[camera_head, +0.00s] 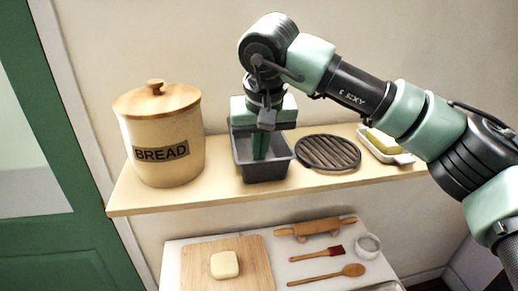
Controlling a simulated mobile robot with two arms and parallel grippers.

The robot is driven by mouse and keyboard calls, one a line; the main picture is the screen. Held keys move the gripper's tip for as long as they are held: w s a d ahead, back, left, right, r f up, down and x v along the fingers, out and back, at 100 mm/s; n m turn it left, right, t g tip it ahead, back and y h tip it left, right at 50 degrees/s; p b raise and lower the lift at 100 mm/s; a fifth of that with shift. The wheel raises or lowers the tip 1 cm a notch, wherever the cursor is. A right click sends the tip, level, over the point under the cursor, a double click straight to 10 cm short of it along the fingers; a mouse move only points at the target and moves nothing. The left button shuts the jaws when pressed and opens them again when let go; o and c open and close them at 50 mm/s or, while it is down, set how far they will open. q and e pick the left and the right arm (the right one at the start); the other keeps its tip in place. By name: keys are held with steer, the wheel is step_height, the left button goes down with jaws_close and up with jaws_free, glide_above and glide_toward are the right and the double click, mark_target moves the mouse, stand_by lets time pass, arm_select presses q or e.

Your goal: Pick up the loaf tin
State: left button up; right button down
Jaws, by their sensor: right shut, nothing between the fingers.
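The loaf tin (265,172) is a dark grey rectangular pan standing upright on the wooden shelf (200,195), near its middle. My right gripper (260,152) comes down over the tin from above, its green fingers pointing down into the tin's opening. The fingers are shut with nothing held between them. The gripper hides part of the tin's back rim and inside; whether the fingertips touch the tin's floor I cannot tell. My left gripper is not in view.
A bread crock (160,130) with a wooden lid stands left of the tin. A round ridged trivet (328,152) lies close on its right, and a butter dish (384,145) is farther right. Below are a cutting board (205,262), a rolling pin (315,228), a brush and a spoon.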

steer(key=s+b, duration=0.2)
steer(key=s, duration=0.1)
steer(key=s+d+b, duration=0.1)
steer(key=s, duration=0.2)
steer(key=shift+s+d+b, duration=0.15)
steer(key=shift+s+b, duration=0.2)
steer(key=shift+b, duration=0.05)
